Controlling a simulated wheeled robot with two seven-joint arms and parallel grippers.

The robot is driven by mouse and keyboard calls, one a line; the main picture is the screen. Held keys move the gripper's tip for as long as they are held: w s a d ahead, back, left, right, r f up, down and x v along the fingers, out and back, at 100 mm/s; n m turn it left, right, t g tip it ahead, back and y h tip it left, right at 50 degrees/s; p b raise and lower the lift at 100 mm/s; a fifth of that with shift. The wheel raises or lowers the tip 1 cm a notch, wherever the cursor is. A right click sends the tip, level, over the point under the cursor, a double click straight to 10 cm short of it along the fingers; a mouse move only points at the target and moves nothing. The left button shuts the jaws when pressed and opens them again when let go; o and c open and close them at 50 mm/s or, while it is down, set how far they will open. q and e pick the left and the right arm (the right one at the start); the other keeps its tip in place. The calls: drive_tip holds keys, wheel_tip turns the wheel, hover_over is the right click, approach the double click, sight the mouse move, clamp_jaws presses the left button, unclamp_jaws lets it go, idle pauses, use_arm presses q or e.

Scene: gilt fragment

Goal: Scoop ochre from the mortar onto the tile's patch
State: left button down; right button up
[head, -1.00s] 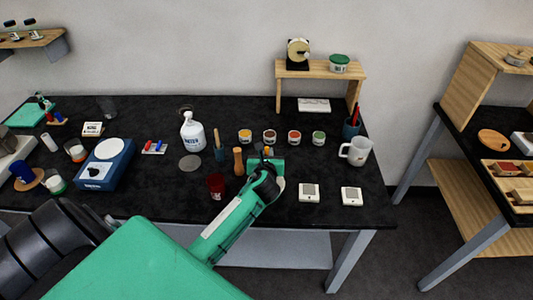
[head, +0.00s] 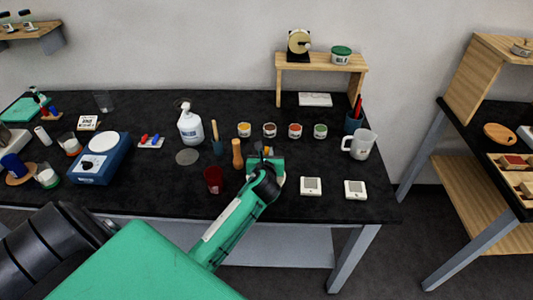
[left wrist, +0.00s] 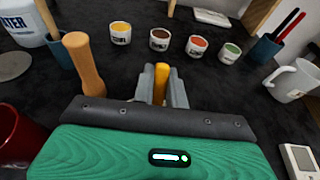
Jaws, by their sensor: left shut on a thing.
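My left gripper (head: 263,158) is over the black table, just right of an upright wooden handle (head: 237,153). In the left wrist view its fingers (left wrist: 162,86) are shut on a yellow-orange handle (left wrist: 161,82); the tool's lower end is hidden. The wooden handle also shows there (left wrist: 85,65), left of the fingers, with its foot hidden. I cannot make out the mortar or its ochre. My right gripper is not in view.
Several small pigment pots stand in a row behind the gripper, starting with a yellow one (head: 244,130). A dark red cup (head: 214,180) is close on the left. A white mug (head: 359,145) and a blue holder (head: 353,124) are at right. A water bottle (head: 190,125) stands behind left.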

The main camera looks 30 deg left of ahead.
use_arm(q)
drive_tip(key=shift+f+b, duration=0.3)
drive_tip(key=shift+f, duration=0.45)
idle(0.8)
idle(0.6)
drive_tip(key=shift+s+f+p, duration=0.1)
drive_tip(key=shift+f+p, duration=0.1)
drive_tip(key=shift+p, duration=0.25)
idle(1.1)
drive_tip(key=shift+r, duration=0.1)
wheel_tip(320, 180, up, 7)
drive_tip(key=p, duration=0.8)
drive_tip(key=shift+r+p, duration=0.1)
drive_tip(key=shift+p, duration=0.2)
idle(0.4)
